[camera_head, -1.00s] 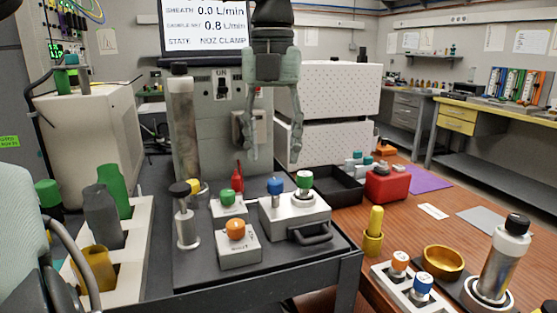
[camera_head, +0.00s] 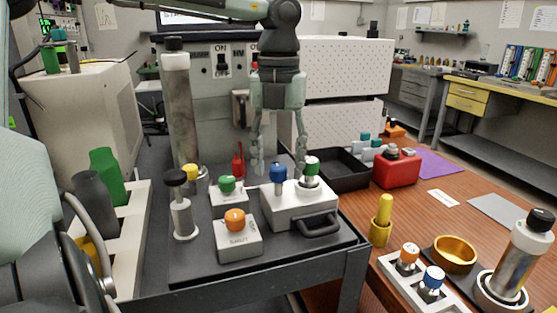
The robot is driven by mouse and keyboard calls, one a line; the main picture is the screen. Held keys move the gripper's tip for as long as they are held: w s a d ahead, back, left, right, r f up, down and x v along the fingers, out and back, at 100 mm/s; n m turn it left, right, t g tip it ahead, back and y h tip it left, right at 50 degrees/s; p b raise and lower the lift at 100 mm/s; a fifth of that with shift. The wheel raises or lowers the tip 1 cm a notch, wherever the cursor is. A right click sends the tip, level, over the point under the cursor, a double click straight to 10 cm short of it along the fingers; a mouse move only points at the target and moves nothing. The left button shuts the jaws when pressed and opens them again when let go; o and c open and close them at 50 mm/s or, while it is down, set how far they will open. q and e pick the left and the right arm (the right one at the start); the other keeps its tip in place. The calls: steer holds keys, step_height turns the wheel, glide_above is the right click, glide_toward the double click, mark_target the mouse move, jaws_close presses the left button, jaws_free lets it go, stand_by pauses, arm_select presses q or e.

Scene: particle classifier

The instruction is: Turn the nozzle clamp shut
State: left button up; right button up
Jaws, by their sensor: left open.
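My left gripper (camera_head: 280,168) hangs pointing down at the centre, its two fingers apart and nothing seen between them. Its tips are just above and behind a white block (camera_head: 291,212) on the dark bench top. The block bears a blue-topped post (camera_head: 278,174), a green-topped white fitting (camera_head: 312,168) and a dark loop handle (camera_head: 318,224) on its front. The right fingertip is close to the green-topped fitting; I cannot tell whether they touch. A red lever-like part (camera_head: 238,166) stands left of the gripper. No part is clearly marked as the nozzle clamp. My right gripper is not seen.
White boxes with green (camera_head: 227,190) and orange (camera_head: 236,220) knobs stand left of the block. A tall cylinder (camera_head: 178,110) rises behind. A black tray (camera_head: 342,170) and red case (camera_head: 396,168) lie right.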

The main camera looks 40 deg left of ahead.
arm_select(q)
steer(key=shift+c, duration=1.4)
jaws_close()
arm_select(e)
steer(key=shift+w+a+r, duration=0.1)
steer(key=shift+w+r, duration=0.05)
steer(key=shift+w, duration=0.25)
